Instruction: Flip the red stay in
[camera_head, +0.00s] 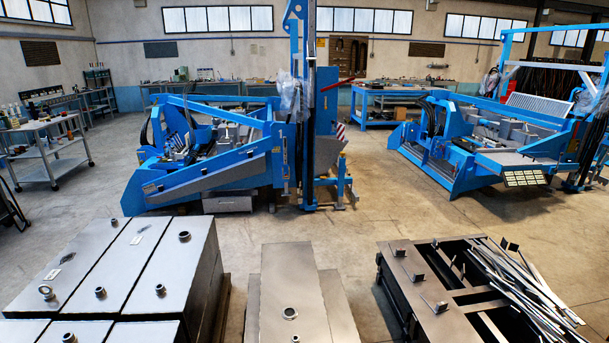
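A thin red bar (338,85), likely the red stay, sticks out to the right from the tall blue mast of the left blue machine (215,160). It slants slightly upward toward its free right end. It is small and far off, so its hinge and fastening cannot be made out. My gripper is not in view.
Grey metal tanks (130,265) stand at front left, a grey-brown box (290,290) at front centre, and a dark frame with loose metal strips (440,290) at front right. A second blue machine (490,140) stands at right. Concrete floor (370,215) lies open between.

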